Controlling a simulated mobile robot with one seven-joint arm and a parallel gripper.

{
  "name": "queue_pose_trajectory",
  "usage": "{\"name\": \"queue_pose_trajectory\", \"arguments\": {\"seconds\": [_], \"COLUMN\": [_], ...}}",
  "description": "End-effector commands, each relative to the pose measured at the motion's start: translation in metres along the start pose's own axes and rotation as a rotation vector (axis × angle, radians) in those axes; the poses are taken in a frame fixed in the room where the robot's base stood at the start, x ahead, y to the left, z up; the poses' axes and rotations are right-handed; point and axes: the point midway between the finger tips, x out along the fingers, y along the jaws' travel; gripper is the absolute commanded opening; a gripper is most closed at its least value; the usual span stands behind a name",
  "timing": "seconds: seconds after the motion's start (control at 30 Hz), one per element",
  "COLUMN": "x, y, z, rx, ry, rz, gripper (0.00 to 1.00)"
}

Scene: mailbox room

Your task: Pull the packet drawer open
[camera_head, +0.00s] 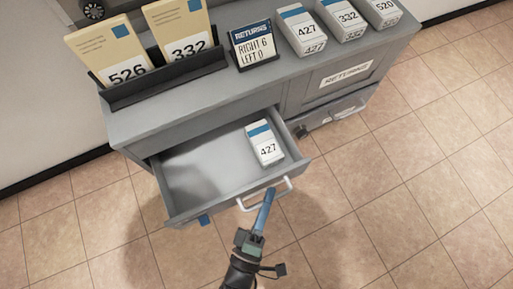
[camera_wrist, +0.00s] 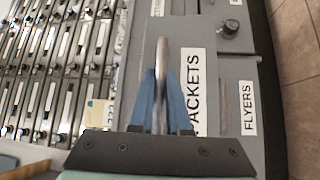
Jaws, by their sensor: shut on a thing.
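The grey packet drawer (camera_head: 200,178) stands pulled out from the cabinet in the head view, its inside showing. A small white packet marked 427 with a blue band (camera_head: 265,145) lies inside it near the right. My gripper (camera_head: 268,193), with blue fingers, is at the drawer's pale bar handle (camera_head: 286,184). In the wrist view the handle bar (camera_wrist: 163,75) runs between the two blue fingers, which are shut on it. The drawer front bears a label ending in "ACKETS" (camera_wrist: 194,90), partly hidden by the handle and fingers.
The cabinet top (camera_head: 200,105) holds a rack with envelopes 526 (camera_head: 125,72) and 332 (camera_head: 188,46), a returns sign (camera_head: 254,45) and packets 427, 332 and 520. A returns compartment (camera_head: 345,75) is at right. Tiled floor (camera_head: 390,200) is open in front.

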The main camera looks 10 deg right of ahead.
Motion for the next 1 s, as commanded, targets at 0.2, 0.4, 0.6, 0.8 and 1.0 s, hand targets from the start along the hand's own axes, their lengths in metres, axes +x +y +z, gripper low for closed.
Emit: {"name": "queue_pose_trajectory", "arguments": {"seconds": [0.2, 0.4, 0.6, 0.8, 1.0], "x": [-0.027, -0.039, -0.042, -0.042, -0.041], "y": [0.007, 0.01, 0.01, 0.01, 0.01], "z": [0.024, 0.035, 0.038, 0.038, 0.039], "rx": [0.0, 0.0, 0.002, 0.002, 0.001], "ry": [0.005, 0.006, 0.005, 0.005, 0.003], "rz": [-0.002, -0.001, -0.001, -0.001, -0.001], "gripper": [0.0, 0.0, 0.0, 0.0, 0.27]}}
